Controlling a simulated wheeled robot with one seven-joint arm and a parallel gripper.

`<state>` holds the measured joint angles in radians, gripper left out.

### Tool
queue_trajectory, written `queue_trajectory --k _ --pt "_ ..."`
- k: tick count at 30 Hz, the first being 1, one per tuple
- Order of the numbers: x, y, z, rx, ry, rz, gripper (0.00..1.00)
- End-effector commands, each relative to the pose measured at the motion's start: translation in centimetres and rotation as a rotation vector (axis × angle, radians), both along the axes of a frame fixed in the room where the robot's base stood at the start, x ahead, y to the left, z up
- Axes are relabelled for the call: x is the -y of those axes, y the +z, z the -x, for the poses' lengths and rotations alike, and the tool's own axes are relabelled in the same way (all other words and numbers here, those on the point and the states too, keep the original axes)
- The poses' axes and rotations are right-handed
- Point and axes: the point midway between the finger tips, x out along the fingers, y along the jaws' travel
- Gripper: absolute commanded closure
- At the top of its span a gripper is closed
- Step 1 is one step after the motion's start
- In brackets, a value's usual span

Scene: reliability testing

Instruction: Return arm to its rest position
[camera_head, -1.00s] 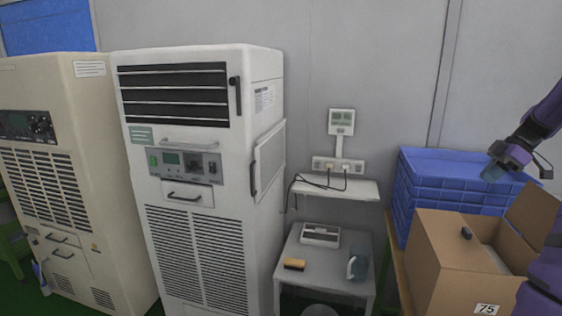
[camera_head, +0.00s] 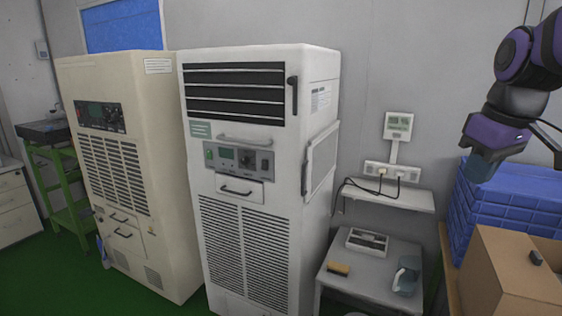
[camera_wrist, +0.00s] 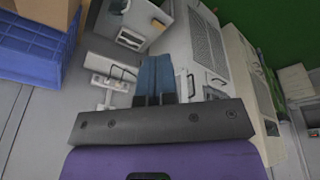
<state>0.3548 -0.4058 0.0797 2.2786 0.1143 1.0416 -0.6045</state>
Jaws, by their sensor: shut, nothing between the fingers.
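My purple and black arm reaches in from the upper right of the head view. My gripper (camera_head: 484,165) hangs in the air near the blue crates, pointing down and to the left. In the wrist view its blue fingers (camera_wrist: 156,78) are together with nothing between them. It is apart from everything around it.
Blue stacked crates (camera_head: 508,200) and an open cardboard box (camera_head: 500,275) stand at the right. A small table (camera_head: 375,260) holds a few small items below a wall shelf (camera_head: 390,199). A white cabinet (camera_head: 262,185) and a beige cabinet (camera_head: 160,205) stand left.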

Motion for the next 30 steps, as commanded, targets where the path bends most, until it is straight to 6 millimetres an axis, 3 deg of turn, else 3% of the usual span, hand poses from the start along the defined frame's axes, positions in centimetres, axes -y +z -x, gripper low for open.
queue_trajectory --k 6,12,18,30 --pt "-4.1 -0.6 5.2 0.114 -0.128 -0.017 1.0" --pt "-5.8 -1.7 8.5 0.193 -0.223 -0.068 1.0" --pt "-6.3 -2.3 9.7 0.222 -0.262 -0.095 1.0" --pt "-6.3 -2.3 9.7 0.221 -0.266 -0.097 1.0"
